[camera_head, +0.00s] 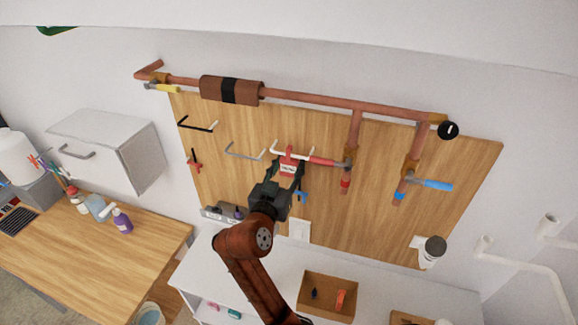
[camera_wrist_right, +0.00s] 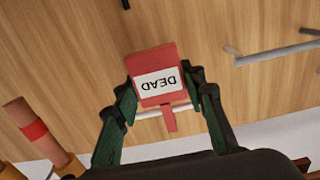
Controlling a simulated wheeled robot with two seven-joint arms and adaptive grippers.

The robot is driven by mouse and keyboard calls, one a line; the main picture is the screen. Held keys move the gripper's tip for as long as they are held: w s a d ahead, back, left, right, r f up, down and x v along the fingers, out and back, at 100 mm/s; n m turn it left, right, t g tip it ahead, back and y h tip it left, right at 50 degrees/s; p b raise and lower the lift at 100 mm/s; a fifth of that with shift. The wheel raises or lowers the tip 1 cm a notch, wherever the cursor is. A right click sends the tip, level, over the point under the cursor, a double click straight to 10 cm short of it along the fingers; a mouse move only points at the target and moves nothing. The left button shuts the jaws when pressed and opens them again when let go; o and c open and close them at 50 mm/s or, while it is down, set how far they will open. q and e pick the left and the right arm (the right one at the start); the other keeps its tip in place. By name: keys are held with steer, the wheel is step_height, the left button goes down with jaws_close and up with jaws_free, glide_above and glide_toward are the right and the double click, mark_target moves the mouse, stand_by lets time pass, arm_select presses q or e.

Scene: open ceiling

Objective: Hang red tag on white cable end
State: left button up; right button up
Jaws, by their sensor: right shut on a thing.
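The red tag (camera_head: 288,165) has a white label and is at my right gripper's fingertips (camera_head: 287,172), in front of the wooden board. In the right wrist view the tag (camera_wrist_right: 168,57) fills the gap between the fingers (camera_wrist_right: 160,88), its label reading "DEAD" upside down. My right gripper is shut on the tag. The white cable end (camera_head: 275,148) sticks out from the board just left of and behind the tag. In the wrist view a white rod (camera_wrist_right: 148,113) passes behind the tag's narrow end. I cannot tell whether tag and cable touch. My left gripper is not in view.
A grey cable end (camera_head: 243,154) and a black cable end (camera_head: 198,125) are to the left. A red valve handle (camera_head: 322,161) and copper pipe (camera_head: 354,130) are close on the right. A black-and-red item (camera_head: 195,162) hangs lower left. A cardboard box (camera_head: 327,297) stands below.

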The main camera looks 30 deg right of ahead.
steer(key=shift+f+b, duration=0.7)
steer(key=shift+f, duration=0.1)
stand_by(0.4)
steer(key=o, duration=1.2)
steer(key=shift+r, duration=0.15)
